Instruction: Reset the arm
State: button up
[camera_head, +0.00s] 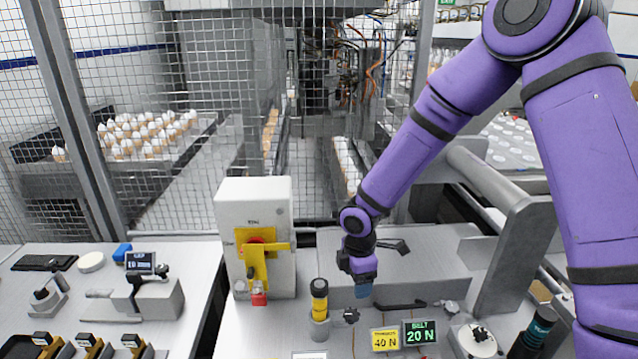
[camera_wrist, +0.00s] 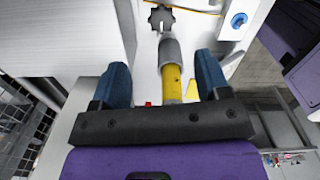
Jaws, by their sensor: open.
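My purple arm reaches in from the right in the camera_head view. Its end, my gripper (camera_head: 363,290), points down over the middle bench, to the right of a yellow-and-black cylinder (camera_head: 319,300) standing in a grey holder. In the camera_wrist view the two blue fingers of my gripper (camera_wrist: 162,78) are spread apart. The yellow cylinder (camera_wrist: 171,82) shows in the gap between them, with a grey collar (camera_wrist: 170,52) at its upper end. I cannot tell from this view how far beyond the fingers it lies. Nothing is seen held.
A white switch box (camera_head: 253,215) with a yellow handle stands left of my gripper. Signs reading 40 N (camera_head: 385,340) and 20 N (camera_head: 421,333) stand at the front. A wire mesh fence (camera_head: 240,100) rises behind. A scale-like device (camera_head: 140,264) sits on the left bench.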

jog(key=s+d+r+m+t+h, duration=0.1)
jog(key=s+d+r+m, duration=0.2)
jog(key=r, duration=0.5)
jog(key=s+d+r+m+t, duration=0.1)
jog(key=s+d+r+m, duration=0.1)
jog(key=d+r+m, duration=0.4)
jog(key=s+d+r+m+t+h, duration=0.15)
jog(key=d+r, duration=0.25)
jog(key=r, duration=0.5)
jog(key=s+d+r+m+y, duration=0.1)
jog(key=s+d+r+m, duration=0.1)
jog(key=s+r+m, duration=0.3)
jog(key=s+d+r+m+t+y, duration=0.1)
jog(key=s+d+r+m, duration=0.2)
jog(key=s, duration=1.1)
notch_tip(320, 180, up, 3)
jog(key=shift+d+r+m+y, duration=0.15)
jog(key=shift+m+y, duration=0.2)
jog(key=shift+m, duration=0.5)
jog(key=shift+w+t, duration=0.15)
jog(key=shift+t, duration=0.1)
